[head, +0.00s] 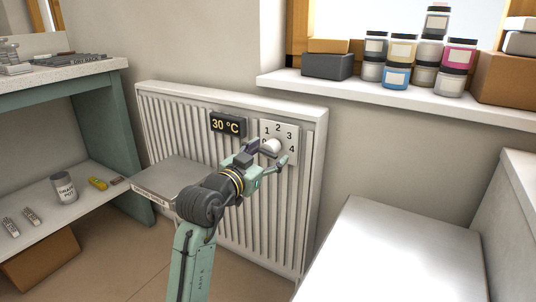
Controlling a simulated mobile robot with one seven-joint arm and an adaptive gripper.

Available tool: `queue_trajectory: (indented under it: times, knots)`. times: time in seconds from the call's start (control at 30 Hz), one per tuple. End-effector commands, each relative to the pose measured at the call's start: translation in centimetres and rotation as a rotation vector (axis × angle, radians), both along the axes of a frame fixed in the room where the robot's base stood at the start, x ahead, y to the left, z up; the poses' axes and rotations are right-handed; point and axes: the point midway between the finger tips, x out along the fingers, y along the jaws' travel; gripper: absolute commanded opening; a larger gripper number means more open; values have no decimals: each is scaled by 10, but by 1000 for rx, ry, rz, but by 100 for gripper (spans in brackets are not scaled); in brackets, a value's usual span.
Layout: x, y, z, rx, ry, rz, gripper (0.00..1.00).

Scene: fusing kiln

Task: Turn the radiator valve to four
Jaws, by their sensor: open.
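The radiator valve (271,146) is a white knob on a pale dial plate (290,129) on the front of the white radiator (312,150). The numbers 1, 2, 3 and 4 show around it, with 4 at the lower right; part of the plate is hidden behind my gripper. Where the knob points cannot be told. My gripper (270,151) is open, with its green fingers spread to either side of the knob. Whether they touch it is unclear. A dark display (227,125) left of the dial reads 30 °C.
A grey shelf (170,178) juts out in front of the radiator. A windowsill (400,100) above holds several jars and boxes. A white surface (395,255) stands at the lower right, and a workbench (60,72) stands at the left.

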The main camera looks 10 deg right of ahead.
Motion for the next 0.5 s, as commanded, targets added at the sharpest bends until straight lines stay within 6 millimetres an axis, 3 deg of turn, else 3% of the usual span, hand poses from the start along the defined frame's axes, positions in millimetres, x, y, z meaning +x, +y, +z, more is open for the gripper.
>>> queue_trajectory:
  times: [0.5]
  knots:
    - [-69,70,0,-1,-1,3,63]
